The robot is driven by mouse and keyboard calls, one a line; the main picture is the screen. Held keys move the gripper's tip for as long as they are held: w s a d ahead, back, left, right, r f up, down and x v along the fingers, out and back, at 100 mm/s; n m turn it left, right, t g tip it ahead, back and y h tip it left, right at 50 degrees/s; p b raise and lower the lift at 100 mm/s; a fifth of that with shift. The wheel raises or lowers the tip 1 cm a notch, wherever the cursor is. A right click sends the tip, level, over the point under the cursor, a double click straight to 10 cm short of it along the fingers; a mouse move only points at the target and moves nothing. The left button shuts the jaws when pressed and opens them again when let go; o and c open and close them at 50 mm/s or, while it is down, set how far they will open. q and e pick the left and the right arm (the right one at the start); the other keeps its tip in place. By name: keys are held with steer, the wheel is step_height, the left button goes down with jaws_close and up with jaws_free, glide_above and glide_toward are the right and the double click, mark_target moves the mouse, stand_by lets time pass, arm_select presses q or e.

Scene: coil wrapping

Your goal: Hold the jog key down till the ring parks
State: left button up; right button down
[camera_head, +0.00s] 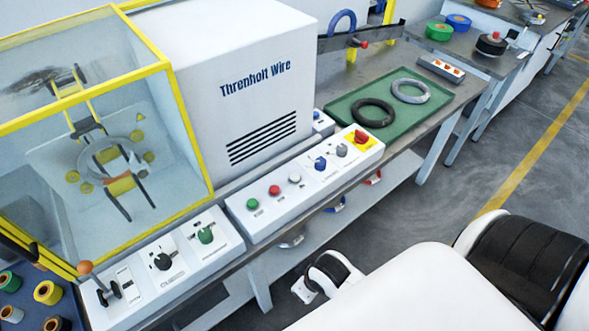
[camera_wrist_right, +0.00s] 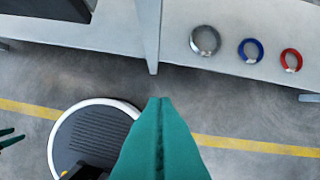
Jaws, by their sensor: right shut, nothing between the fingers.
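The ring (camera_head: 118,152) is a grey hoop inside the yellow-framed clear guard, around an orange-banded piece. A control panel (camera_head: 262,226) in front of the machine carries a green button (camera_head: 253,204), a red button (camera_head: 274,190), a white button (camera_head: 295,178) and knobs. The labels are too small to read, so I cannot tell which is the jog key. My right gripper (camera_wrist_right: 160,100) is shut and empty, its teal fingers over the floor beside the bench, touching no control. My left gripper (camera_wrist_right: 10,137) shows two teal fingertips apart at the right wrist view's left edge.
A second panel (camera_head: 150,272) has an orange-tipped lever, a black knob and a green knob. A red emergency button (camera_head: 361,136) sits on yellow at the panel's far end. A green tray (camera_head: 345,111) holds two coils. Several coils lie on the lower shelf (camera_wrist_right: 235,68).

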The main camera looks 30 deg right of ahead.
steer(key=w+r+n+t+y+p, duration=0.15)
steer(key=w+r+n, duration=0.35)
steer(key=r, duration=0.8)
steer(key=w+d+r+n, duration=0.1)
steer(key=w, duration=0.2)
steer(key=w+d+r+n+t, duration=0.1)
steer(key=w+r, duration=0.1)
steer(key=w, duration=0.2)
steer(key=w+d+r+n+t+y, duration=0.1)
steer(key=w+d+r, duration=0.1)
steer(key=w, duration=0.1)
steer(key=shift+w+t, duration=0.25)
steer(key=shift+w, duration=0.15)
step_height(320, 180, up, 5)
steer(key=n+t, duration=0.1)
glide_above(298, 179)
steer(key=shift+d+r, duration=0.1)
step_height(298, 179, down, 7)
steer(key=b, duration=0.8)
steer(key=shift+f+b, duration=0.35)
steer(key=shift+f, duration=0.55)
